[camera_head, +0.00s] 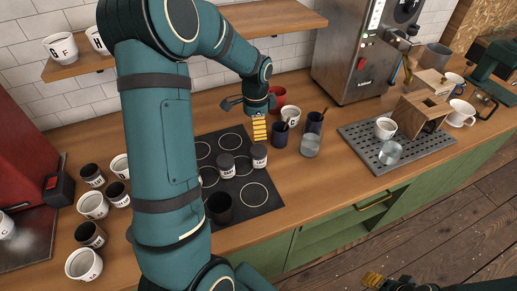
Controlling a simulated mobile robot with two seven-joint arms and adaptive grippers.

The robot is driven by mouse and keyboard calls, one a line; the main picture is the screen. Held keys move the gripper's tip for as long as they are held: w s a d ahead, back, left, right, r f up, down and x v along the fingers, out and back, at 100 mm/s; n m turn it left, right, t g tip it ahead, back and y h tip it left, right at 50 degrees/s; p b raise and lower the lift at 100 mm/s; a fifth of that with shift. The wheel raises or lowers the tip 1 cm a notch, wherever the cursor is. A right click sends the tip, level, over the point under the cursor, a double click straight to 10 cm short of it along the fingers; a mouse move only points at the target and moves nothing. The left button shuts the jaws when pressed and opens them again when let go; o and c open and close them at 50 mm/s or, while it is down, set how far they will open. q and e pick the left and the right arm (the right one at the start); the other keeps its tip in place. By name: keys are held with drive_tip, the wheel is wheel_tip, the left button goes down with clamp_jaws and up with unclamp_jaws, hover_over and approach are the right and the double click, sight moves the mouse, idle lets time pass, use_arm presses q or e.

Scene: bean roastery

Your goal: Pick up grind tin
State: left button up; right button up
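Two small dark tins with white labels stand upright on the black cooktop, one on the left (227,166) and one on the right (259,156). Their labels are too small to read, so I cannot tell which is the grind tin. My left gripper (259,129) points down above and just behind the right tin, apart from it. One ribbed yellow finger pad shows; its opening is unclear. My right gripper (373,280) is only partly in view at the bottom edge, far from the tins, and its opening is unclear.
A dark cup (219,208) stands at the cooktop's (258,194) front. Several mugs crowd the left counter. A drip tray (360,142) lies right; the front counter between is clear.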

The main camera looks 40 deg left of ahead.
sight(258, 150)
use_arm(q)
drive_tip(key=f, duration=0.9)
drive_tip(key=shift+s+d+b, duration=0.15)
drive_tip(key=shift+d+b, duration=0.05)
drive_tip(key=shift+b, duration=0.1)
wheel_tip(258, 150, down, 4)
drive_tip(key=shift+f, duration=0.25)
drive_tip(key=shift+d, duration=0.1)
drive_tip(key=c, duration=1.3)
